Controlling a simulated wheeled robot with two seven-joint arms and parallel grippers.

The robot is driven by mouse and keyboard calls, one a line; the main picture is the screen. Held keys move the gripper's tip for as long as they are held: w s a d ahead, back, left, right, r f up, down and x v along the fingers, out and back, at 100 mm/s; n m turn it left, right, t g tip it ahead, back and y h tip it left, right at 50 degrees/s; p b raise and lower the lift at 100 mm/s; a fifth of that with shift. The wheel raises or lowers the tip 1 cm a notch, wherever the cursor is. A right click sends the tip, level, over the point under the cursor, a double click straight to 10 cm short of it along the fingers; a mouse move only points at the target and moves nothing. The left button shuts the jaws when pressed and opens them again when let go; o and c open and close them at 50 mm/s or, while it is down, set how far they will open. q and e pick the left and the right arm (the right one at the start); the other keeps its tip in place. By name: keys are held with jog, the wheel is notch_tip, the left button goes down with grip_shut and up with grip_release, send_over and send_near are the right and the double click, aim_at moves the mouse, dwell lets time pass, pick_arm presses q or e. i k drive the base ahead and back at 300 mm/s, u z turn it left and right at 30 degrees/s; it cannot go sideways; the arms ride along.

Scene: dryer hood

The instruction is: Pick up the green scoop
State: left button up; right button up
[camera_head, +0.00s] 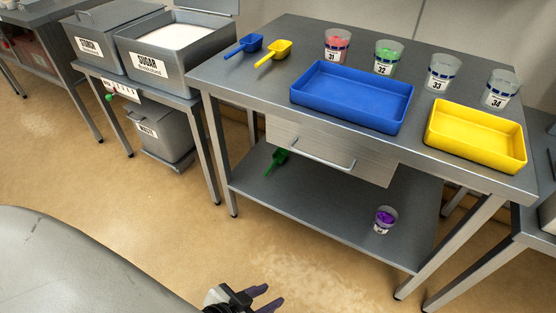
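The green scoop (279,157) lies on the lower shelf (330,215) of the middle table, near its back left, just left of and below the drawer. My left gripper (273,294) is at the bottom edge of the head view, well in front of the table and far from the scoop. Its two dark fingers are apart, with nothing visible between them. My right gripper is not in view.
A cup with purple contents (385,219) stands on the same shelf at the right. The drawer (325,151) and tabletop overhang the shelf. Above are blue (246,44) and yellow scoops (273,52), trays and cups. Open floor (150,205) lies before the table.

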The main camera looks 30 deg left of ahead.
aim_at(280, 155)
jog(key=u, duration=1.2)
jog(key=k, duration=0.45)
jog(key=u, duration=0.3)
jog(key=i, duration=0.5)
jog(key=u, duration=0.3)
jog(key=k, duration=0.3)
jog(key=u, duration=1.35)
jog(key=i, duration=0.35)
jog(key=z, duration=0.65)
jog(key=i, duration=1.65)
jog(key=z, duration=1.55)
jog(key=i, duration=0.55)
jog(key=z, duration=0.4)
